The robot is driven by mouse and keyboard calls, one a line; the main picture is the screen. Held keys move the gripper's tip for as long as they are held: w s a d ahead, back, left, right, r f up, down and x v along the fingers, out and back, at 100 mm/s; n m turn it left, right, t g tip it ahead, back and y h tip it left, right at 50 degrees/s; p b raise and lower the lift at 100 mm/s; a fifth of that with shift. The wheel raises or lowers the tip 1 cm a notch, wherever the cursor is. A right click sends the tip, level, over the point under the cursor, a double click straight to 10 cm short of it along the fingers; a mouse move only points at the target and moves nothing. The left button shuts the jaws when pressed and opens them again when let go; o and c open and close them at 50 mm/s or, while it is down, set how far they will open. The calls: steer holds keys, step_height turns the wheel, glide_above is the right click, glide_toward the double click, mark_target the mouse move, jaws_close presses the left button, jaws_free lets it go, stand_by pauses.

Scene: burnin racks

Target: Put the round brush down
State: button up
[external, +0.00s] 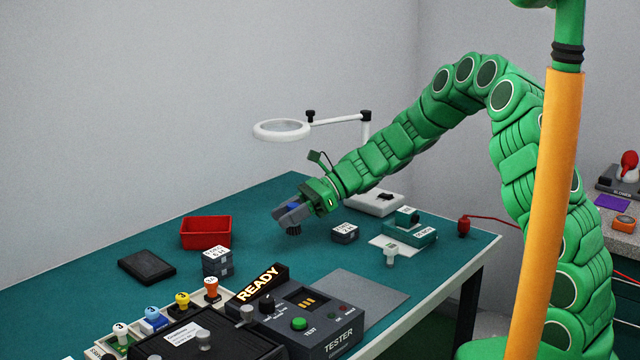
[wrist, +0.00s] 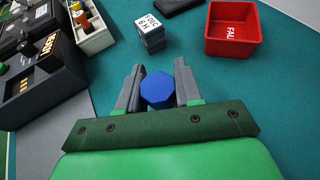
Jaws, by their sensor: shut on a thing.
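My gripper (external: 290,214) reaches down over the teal bench top (external: 275,262). In the wrist view my gripper (wrist: 158,85) is shut on the round brush (wrist: 157,88), whose blue eight-sided top shows between the two grey fingers. In the external view the brush's dark bristles (external: 293,229) hang below the fingers, close to the bench top. I cannot tell whether the bristles touch it.
A red bin (external: 206,233) marked FAIL stands left of my gripper. Stacked dark blocks (external: 217,264) stand in front, another block (external: 345,233) to the right. A black pad (external: 146,266), the tester (external: 318,318) and a magnifier (external: 283,129) are nearby. Bare bench surrounds the brush.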

steer(key=shift+w+a+f, duration=0.4)
steer(key=shift+f, duration=0.25)
steer(key=shift+w+a+f, duration=0.35)
steer(key=shift+f, duration=1.9)
steer(key=shift+f, duration=0.1)
steer(key=o, duration=1)
steer(key=shift+o, duration=0.2)
steer(key=shift+w, duration=0.1)
steer(key=v, duration=1.2)
